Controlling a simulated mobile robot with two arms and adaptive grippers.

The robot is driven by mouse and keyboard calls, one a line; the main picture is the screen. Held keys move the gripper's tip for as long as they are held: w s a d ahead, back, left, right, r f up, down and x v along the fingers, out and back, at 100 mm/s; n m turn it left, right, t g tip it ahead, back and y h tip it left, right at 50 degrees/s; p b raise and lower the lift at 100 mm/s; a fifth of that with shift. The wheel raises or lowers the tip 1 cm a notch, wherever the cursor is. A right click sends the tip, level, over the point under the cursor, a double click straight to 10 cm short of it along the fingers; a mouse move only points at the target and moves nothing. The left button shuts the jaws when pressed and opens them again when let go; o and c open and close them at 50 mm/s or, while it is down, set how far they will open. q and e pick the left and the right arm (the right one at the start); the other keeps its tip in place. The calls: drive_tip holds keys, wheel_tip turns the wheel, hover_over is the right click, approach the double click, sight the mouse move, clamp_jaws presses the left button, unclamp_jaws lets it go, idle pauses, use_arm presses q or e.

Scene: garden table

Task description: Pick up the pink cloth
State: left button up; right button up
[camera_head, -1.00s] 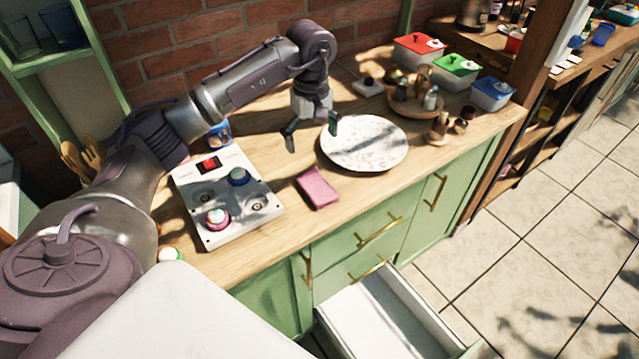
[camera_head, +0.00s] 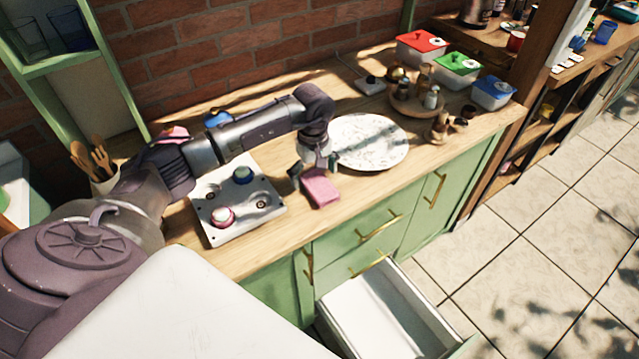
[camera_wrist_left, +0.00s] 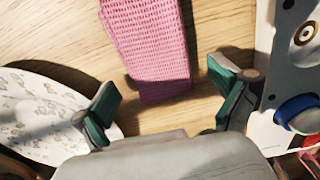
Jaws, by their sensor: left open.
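The pink cloth (camera_head: 321,189) lies folded on the wooden counter, in front of the plate and right of the white panel. My left gripper (camera_head: 314,171) is just above the counter at the cloth's back edge. In the left wrist view the pink cloth (camera_wrist_left: 148,45) runs from the top edge down toward the space between the two green-tipped fingers. The left gripper (camera_wrist_left: 166,103) is open and empty, with one finger on each side of the cloth's near end and bare wood between. My right gripper is in neither view.
A patterned white plate (camera_head: 372,143) lies close behind the gripper. A white panel with knobs (camera_head: 238,200) is on its left. A wooden tray of small jars (camera_head: 408,104) and lidded boxes stand at the back right. A drawer (camera_head: 385,320) is open below the counter.

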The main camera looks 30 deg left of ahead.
use_arm(q)
drive_tip(key=c, duration=0.8)
drive_tip(key=shift+r, duration=0.1)
drive_tip(key=shift+c, duration=0.2)
